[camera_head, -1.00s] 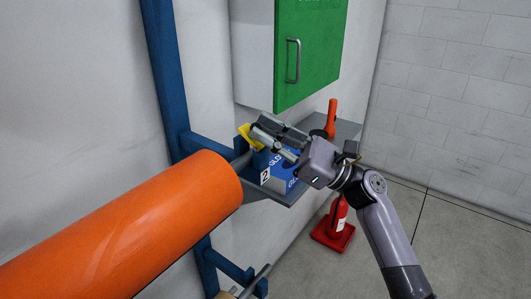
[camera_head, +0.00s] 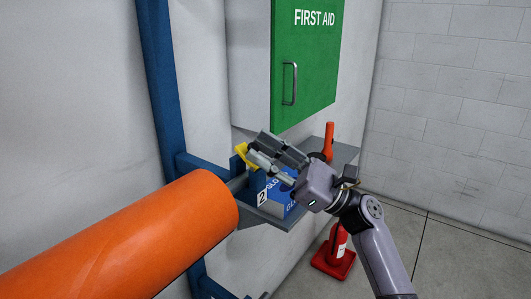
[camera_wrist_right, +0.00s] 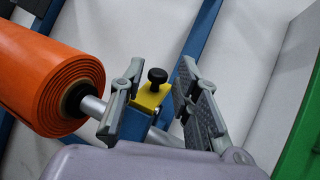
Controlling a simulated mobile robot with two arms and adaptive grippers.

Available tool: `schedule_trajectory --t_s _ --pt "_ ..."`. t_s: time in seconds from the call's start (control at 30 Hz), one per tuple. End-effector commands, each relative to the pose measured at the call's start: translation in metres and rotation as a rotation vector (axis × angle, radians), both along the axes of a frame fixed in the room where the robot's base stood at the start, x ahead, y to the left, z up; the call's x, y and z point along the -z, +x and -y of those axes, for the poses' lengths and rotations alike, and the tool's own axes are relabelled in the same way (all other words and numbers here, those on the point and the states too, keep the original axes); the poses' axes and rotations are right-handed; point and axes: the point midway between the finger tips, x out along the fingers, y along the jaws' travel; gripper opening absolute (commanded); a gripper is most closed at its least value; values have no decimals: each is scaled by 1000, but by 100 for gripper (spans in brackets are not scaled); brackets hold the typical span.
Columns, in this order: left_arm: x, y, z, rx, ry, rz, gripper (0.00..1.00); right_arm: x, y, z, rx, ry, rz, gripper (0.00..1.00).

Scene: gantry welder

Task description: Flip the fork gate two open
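The fork gate two is a yellow piece (camera_head: 241,150) at the end of the blue rack arm, by the white "2" plate (camera_head: 262,197). In the right wrist view the yellow gate (camera_wrist_right: 150,99) sits on a blue fork and carries a black knob (camera_wrist_right: 157,76). My right gripper (camera_head: 257,146) reaches in from the right, over the fork. Its two fingers stand apart, one on each side of the gate in the wrist view, with visible gaps. It holds nothing. In the head view the fingers partly hide the fork. My left gripper is not in view.
A big orange roll (camera_head: 130,240) fills the lower left, its shaft end near the fork. A grey shelf (camera_head: 344,155) holds a blue glove box (camera_head: 284,202) and an orange-handled item (camera_head: 328,140). A green first aid cabinet (camera_head: 312,65) hangs above. A red-based object (camera_head: 333,262) stands below.

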Motion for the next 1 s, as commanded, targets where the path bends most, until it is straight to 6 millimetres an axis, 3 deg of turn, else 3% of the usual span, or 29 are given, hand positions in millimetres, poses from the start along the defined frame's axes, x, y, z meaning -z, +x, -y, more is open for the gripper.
schedule_trajectory --t_s 0.47,1.0 --pt "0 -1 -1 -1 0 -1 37 5 -1 5 0 -2 -1 38" --pt "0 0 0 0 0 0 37 58 -14 88 0 -3 -2 38"
